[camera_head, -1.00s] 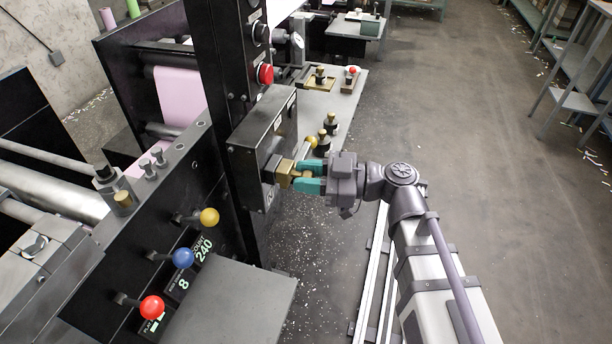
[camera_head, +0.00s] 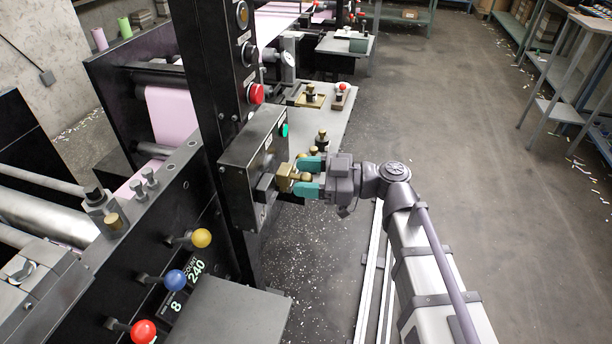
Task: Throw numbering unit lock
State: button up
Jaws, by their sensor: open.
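A dark box (camera_head: 236,163) is mounted on the black column, and a brass lock piece (camera_head: 286,179) sticks out from its right side. I take this to be the numbering unit lock. My gripper (camera_head: 305,177) is at the brass piece, coming from the right. Its teal fingers are apart, one above and one below the outer end of the brass. I cannot tell whether they touch it. A small green light (camera_head: 284,130) shows on the box face.
A red button (camera_head: 256,94) sits on the black column (camera_head: 205,90). Yellow (camera_head: 202,238), blue (camera_head: 174,281) and red (camera_head: 143,331) ball levers stand on the front panel. A grey side table (camera_head: 335,120) holds small brass-topped parts.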

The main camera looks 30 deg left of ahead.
jog(key=v, duration=1)
jog(key=shift+w+d, duration=0.2)
jog(key=shift+d, duration=0.15)
